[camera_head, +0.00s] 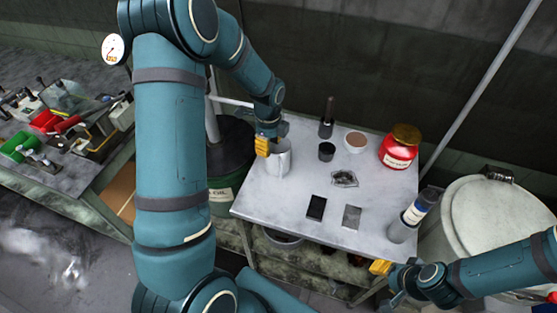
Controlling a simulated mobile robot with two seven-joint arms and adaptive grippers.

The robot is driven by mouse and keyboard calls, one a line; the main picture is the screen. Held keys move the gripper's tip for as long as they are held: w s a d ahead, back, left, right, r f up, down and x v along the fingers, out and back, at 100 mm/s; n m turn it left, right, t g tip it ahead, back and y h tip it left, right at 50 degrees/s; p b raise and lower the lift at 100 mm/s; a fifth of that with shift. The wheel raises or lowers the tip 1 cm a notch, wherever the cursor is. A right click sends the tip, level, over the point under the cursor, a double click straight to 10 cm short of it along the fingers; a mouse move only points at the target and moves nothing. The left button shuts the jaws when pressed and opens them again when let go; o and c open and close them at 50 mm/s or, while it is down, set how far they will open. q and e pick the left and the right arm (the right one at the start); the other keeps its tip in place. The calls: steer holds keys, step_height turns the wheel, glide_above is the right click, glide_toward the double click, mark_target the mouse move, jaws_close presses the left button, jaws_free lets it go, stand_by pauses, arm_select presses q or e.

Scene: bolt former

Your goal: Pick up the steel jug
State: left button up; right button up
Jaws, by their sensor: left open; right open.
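A steel jug (280,163), a pale grey metal cylinder, stands upright at the left back of the light table (285,205). My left gripper (264,146) has its yellow fingertips at the jug's upper left rim. It is open, though the gap between the fingers is hard to see. I cannot tell whether it touches the jug, and part of the rim is hidden behind it. My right gripper (381,267) is open and empty, low by the table's front right edge, apart from the jug.
The table also holds a dark bottle (327,120), a small black cup (326,151), a bowl (355,141), a red jar (399,147), two flat plates and a blue-white bottle (420,207). A large pale drum (490,220) stands right. The table's front left is clear.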

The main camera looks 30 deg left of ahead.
arm_select(q)
steer(key=shift+w+f, duration=0.2)
steer(key=shift+f, duration=1.45)
steer(key=shift+w+f, duration=0.15)
steer(key=shift+f, duration=1.45)
jaws_close()
